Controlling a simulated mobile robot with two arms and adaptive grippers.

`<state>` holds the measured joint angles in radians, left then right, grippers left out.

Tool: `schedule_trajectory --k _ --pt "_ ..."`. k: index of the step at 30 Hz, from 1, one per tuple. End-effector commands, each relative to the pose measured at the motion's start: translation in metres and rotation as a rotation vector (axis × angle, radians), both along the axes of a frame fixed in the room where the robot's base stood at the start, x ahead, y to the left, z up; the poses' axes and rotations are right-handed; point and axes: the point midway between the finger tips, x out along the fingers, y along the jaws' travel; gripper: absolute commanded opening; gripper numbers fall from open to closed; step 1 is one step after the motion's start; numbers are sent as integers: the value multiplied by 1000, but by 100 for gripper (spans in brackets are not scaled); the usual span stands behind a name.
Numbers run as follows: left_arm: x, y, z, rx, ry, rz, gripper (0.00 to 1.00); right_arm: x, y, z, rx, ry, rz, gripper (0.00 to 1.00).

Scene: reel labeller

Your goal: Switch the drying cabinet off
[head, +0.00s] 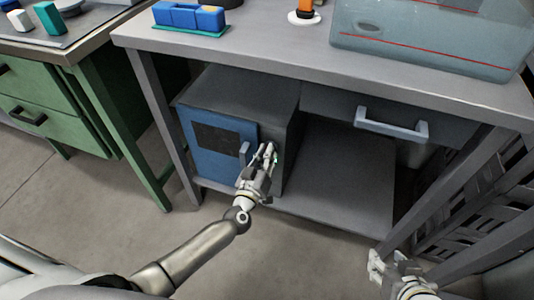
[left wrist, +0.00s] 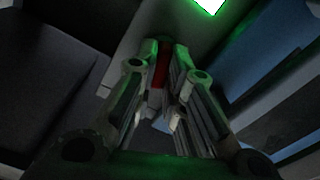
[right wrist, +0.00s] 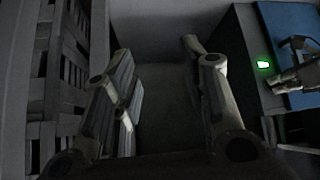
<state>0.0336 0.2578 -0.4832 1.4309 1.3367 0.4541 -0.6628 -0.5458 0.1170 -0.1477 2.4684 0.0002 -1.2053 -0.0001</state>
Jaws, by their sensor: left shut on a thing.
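The drying cabinet (head: 245,90) is a grey box with a blue door (head: 202,155), standing on the shelf under the workbench. A green light (head: 276,158) glows on its front beside the door; it also shows in the left wrist view (left wrist: 209,5) and the right wrist view (right wrist: 263,65). My left gripper (head: 269,153) is at the cabinet front, right of the door handle (head: 244,151). In the left wrist view its fingers are closed around a small red part (left wrist: 160,76), apparently the switch, mostly hidden by the fingers. My right gripper (right wrist: 155,50) is open and empty, low at right.
The workbench (head: 270,55) holds a blue block set (head: 188,17), an orange-capped item (head: 305,8) and a clear bin (head: 430,38). A drawer handle (head: 390,124) sticks out right of the cabinet. Dark slatted crates (head: 470,215) stand at right. The lower shelf (head: 335,190) has free room.

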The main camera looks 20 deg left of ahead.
Motion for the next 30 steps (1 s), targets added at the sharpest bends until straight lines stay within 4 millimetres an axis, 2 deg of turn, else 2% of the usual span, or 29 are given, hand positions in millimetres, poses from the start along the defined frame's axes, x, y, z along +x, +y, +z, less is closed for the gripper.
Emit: schedule_trajectory --k 4,11,20,30 --pt "0 0 -1 -139 6 1 0 -6 -2 -3 -7 30 -3 40" --pt "0 1 -2 -358 12 2 0 -3 -1 -2 -4 13 -2 40" --pt "0 2 -3 -643 21 2 0 18 6 10 22 -101 7 40" --pt "0 3 -4 -946 31 2 0 47 18 36 64 -290 21 40"
